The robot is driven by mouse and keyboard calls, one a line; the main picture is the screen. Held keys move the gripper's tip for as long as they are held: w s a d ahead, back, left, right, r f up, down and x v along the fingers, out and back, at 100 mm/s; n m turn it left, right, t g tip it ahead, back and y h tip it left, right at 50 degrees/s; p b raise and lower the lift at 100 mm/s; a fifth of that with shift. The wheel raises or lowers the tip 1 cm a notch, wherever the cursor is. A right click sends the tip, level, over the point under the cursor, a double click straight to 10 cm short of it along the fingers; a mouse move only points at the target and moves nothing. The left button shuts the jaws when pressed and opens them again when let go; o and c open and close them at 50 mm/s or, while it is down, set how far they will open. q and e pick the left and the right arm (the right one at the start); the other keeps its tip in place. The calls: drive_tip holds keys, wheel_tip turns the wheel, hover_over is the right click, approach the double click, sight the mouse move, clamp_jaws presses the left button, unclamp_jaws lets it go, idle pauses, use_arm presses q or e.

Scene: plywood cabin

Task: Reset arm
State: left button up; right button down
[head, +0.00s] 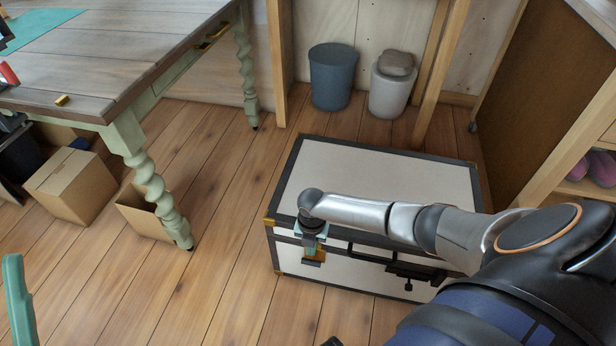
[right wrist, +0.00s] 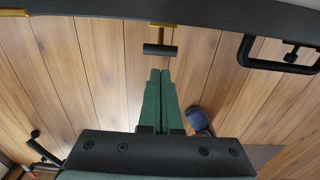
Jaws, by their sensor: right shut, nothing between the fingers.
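My right arm reaches in from the lower right of the head view, across the front of a white trunk with black edging (head: 380,180). My right gripper (head: 309,246) points down at the trunk's front left, close to a brass-and-black latch (head: 316,258). In the right wrist view its two green fingers (right wrist: 160,74) lie together, shut and empty, with the latch (right wrist: 160,49) just beyond their tips. Whether they touch it I cannot tell. The trunk's lid is closed. My left gripper is not in view.
A workbench with twisted green legs (head: 150,185) stands at the left, with cardboard boxes (head: 72,185) beneath. A blue bin (head: 332,78) and a white bin (head: 390,92) stand behind the trunk. Shelving (head: 570,160) is at the right. The plank floor (head: 225,220) between bench and trunk is clear.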

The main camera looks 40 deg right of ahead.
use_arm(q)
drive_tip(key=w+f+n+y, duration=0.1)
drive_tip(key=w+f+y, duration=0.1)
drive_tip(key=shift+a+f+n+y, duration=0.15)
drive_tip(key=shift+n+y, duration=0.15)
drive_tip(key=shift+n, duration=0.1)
use_arm(e)
drive_tip(key=shift+w+d+r, duration=0.45)
drive_tip(key=shift+d+r, duration=0.2)
drive_tip(key=shift+r, duration=0.1)
